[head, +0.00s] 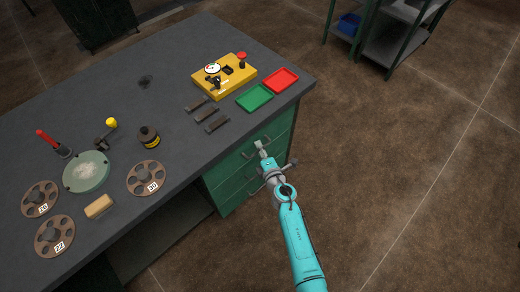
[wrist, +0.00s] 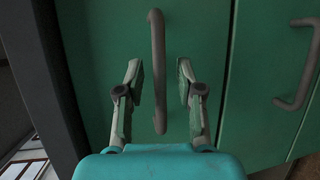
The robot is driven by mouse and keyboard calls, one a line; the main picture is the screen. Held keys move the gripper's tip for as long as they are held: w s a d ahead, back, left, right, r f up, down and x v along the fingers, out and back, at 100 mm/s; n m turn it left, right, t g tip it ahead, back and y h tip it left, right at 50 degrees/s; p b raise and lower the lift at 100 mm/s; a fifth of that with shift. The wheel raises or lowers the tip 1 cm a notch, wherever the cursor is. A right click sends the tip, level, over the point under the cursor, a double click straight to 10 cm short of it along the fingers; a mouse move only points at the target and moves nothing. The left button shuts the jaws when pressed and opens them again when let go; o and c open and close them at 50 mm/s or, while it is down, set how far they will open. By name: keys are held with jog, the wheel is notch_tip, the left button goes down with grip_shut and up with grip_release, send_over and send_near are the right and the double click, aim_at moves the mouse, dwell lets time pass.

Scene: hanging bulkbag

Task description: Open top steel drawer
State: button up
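The top steel drawer (head: 228,166) is a green front just under the dark bench top in the head view, and it looks shut. In the wrist view its green front (wrist: 205,35) fills the middle, turned on its side, with a grey bar handle (wrist: 157,35). My gripper (head: 261,150) is at this handle in the head view. In the wrist view my gripper (wrist: 161,80) is open, with one finger on each side of the handle. Gaps show between the bar and both fingers. How deep the bar sits between them is hard to tell.
A lower drawer's handle (wrist: 300,65) shows to the right in the wrist view. The bench top (head: 190,150) holds a yellow fixture (head: 225,86), a green tray (head: 255,98), a red tray (head: 281,81) and several discs. Open brown floor (head: 420,180) lies right of the bench.

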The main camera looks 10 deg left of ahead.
dwell(0.3)
grip_shut()
jog(key=s+d, duration=0.9)
jog(key=d, duration=0.2)
jog(key=s+d, duration=0.9)
jog(key=d, duration=0.3)
jog(key=shift+d, duration=0.15)
grip_release()
jog(key=v, duration=1.2)
